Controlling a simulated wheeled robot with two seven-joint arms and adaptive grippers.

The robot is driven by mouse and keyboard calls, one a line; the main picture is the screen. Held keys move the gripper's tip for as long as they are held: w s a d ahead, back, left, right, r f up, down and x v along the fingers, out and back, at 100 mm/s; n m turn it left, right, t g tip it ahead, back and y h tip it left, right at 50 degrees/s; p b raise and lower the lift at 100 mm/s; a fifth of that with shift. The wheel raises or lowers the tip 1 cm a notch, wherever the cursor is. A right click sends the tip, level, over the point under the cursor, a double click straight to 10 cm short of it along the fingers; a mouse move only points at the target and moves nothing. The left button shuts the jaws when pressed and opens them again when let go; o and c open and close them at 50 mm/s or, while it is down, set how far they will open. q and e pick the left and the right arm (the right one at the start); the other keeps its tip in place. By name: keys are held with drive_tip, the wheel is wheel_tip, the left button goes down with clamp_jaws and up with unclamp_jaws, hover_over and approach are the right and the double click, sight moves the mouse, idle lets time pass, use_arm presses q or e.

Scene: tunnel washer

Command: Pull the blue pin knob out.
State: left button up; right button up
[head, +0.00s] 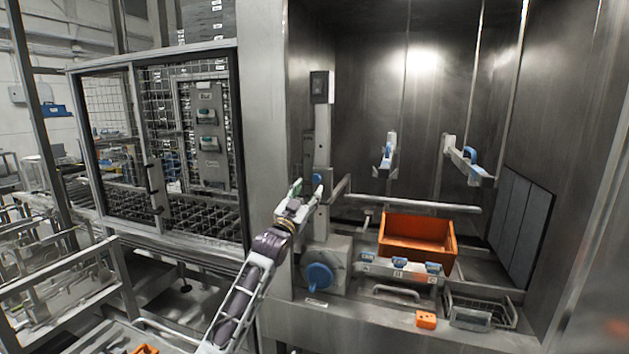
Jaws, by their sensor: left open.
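A small blue knob (316,179) sits on the upright metal post at the left side of the washer opening. I take it for the pin knob. My left gripper (306,190) is open, with its fingertips pointing up just below and left of this knob. In this view I cannot tell whether a finger touches it. A larger round blue knob (319,276) is on the grey housing lower down, below my gripper. My right gripper is not in view.
An orange crate (418,250) stands inside the bay, with a panel of blue-topped controls (400,266) before it. A small orange block (426,320) and a wire basket (478,312) are on the front ledge. A mesh-windowed door (156,192) is to the left.

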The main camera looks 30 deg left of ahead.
sight(315, 180)
use_arm(q)
drive_tip(key=shift+p+x, duration=0.8)
drive_tip(key=shift+x, duration=2.05)
clamp_jaws()
